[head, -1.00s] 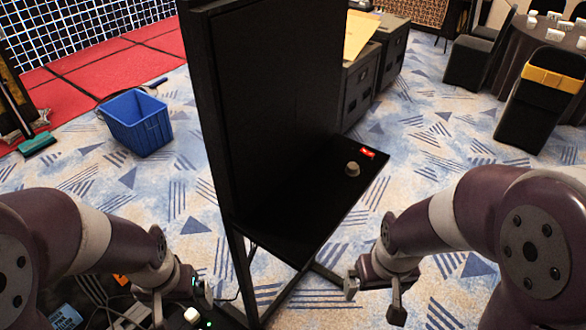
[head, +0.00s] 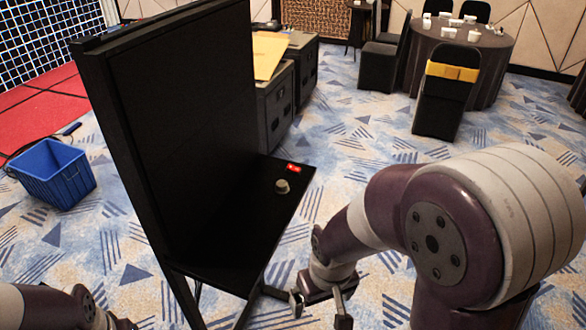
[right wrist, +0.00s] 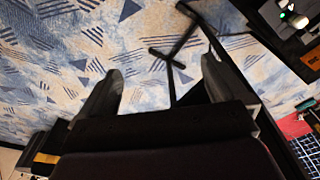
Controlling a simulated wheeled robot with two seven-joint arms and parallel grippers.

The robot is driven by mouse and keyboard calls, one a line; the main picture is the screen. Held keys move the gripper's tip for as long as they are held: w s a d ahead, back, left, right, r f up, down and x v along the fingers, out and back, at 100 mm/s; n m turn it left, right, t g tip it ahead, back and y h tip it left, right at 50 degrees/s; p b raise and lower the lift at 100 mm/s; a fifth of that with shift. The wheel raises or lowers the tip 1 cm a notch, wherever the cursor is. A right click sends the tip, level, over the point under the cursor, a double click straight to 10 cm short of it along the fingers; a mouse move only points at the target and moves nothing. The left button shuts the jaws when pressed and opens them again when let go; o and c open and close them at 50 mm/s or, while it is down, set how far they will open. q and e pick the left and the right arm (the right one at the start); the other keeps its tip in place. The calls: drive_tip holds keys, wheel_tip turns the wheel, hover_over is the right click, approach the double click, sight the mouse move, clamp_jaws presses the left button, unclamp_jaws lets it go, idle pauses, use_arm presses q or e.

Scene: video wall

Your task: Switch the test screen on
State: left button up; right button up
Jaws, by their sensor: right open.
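The test screen (head: 185,130) is a tall black panel on a stand, left of centre in the head view. Its visible face is dark. A black shelf (head: 225,235) juts out from its foot. On the shelf sit a small red switch (head: 293,168) with white marks, near the far edge, and a round grey knob (head: 282,187). My right gripper (head: 320,311) is open and empty, nearer to me than the shelf and apart from the switch. Its spread fingers also show in the right wrist view (right wrist: 158,88). My left arm shows at the lower left, its gripper out of frame.
Grey cases (head: 285,85) stand behind the screen. A blue crate (head: 52,175) is on the floor at left. A black chair with a yellow band (head: 447,95) and a round table (head: 455,45) stand at back right. Patterned carpet right of the shelf is clear.

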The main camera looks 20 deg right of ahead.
clamp_jaws()
idle(1.6)
